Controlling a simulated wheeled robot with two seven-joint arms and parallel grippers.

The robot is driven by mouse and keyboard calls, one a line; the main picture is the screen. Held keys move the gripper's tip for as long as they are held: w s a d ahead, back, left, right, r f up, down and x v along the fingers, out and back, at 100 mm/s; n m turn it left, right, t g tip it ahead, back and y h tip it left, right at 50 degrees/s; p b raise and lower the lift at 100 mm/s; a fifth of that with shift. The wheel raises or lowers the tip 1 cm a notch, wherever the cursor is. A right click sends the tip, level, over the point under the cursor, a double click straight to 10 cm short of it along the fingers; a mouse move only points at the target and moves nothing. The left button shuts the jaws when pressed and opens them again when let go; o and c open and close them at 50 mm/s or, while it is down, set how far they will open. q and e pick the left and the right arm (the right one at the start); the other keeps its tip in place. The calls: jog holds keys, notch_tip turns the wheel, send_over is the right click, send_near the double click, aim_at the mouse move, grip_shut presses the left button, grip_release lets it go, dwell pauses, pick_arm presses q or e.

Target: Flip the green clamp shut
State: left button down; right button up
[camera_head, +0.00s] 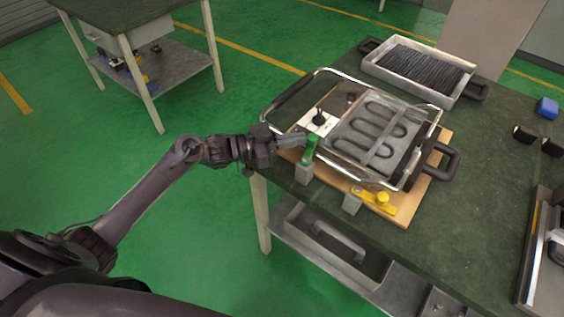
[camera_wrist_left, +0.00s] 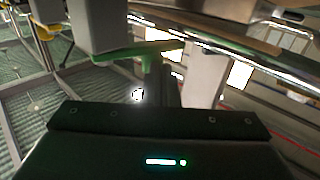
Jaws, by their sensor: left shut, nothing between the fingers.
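The green clamp (camera_head: 311,147) stands upright on a small grey block (camera_head: 304,173) at the table's near left edge. It also shows in the left wrist view (camera_wrist_left: 140,53), close in front of my gripper. My left gripper (camera_head: 300,142) is shut and empty, its fingertips beside the left of the clamp's handle. I cannot tell whether they touch it. A yellow clamp (camera_head: 375,200) lies low on the wooden board, beside another grey block (camera_head: 352,202). My right gripper is not in view.
The heating element tray (camera_head: 374,135) with its metal frame sits on the wooden board (camera_head: 432,178) behind the clamps. A black-grilled tray (camera_head: 420,68) stands at the back. A blue object (camera_head: 546,107) lies at the right. Green tabletop (camera_head: 460,230) is clear at the front right.

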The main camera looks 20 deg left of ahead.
pick_arm(q)
jog(key=shift+w+d+r, duration=0.15)
jog(key=shift+w+d, duration=0.1)
jog(key=shift+d, duration=0.05)
jog(key=shift+w+d, duration=0.35)
jog(key=shift+d, duration=0.2)
dwell(0.3)
